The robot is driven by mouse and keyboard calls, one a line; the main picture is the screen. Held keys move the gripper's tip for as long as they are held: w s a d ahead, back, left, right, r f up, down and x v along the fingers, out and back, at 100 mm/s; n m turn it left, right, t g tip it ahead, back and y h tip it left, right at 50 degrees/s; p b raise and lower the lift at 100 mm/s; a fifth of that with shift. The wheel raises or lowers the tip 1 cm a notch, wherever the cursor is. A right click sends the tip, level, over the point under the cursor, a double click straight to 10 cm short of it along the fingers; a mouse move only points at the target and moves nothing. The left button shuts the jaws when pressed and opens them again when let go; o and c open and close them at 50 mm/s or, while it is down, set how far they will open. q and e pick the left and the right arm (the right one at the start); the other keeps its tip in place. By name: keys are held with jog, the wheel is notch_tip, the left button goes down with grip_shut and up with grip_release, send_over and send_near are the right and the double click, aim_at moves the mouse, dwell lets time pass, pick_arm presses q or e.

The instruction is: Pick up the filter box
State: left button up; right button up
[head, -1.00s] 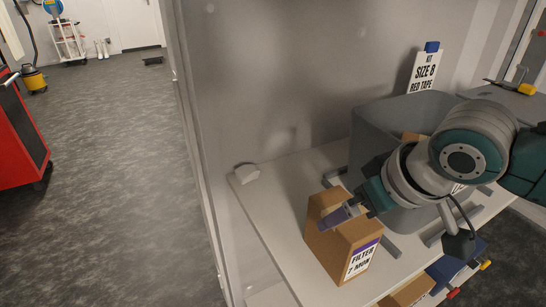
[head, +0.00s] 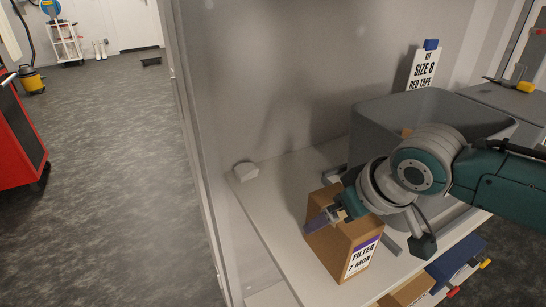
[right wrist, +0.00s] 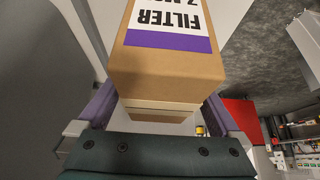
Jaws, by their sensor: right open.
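The filter box (head: 342,247) is a brown cardboard carton with a white FILTER label and a purple stripe. It stands upright on the white shelf near its front left part. In the right wrist view the box (right wrist: 165,72) fills the upper middle, its label upside down. My right gripper (head: 328,216) is at the top of the box, with its purple fingers open. In the right wrist view the gripper (right wrist: 160,108) has a finger towards each side of the box; whether they touch it I cannot tell. My left gripper is out of view.
A grey bin (head: 445,105) stands behind and right of the box, under my right arm, with a SIZE 8 RED TAPE sign (head: 424,69) behind it. A small white block (head: 246,171) sits at the shelf's left edge. More boxes (head: 408,291) are below at the right.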

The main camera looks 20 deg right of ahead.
jog(key=shift+f, duration=0.15)
jog(key=shift+c, duration=0.2)
jog(key=c, duration=1.4)
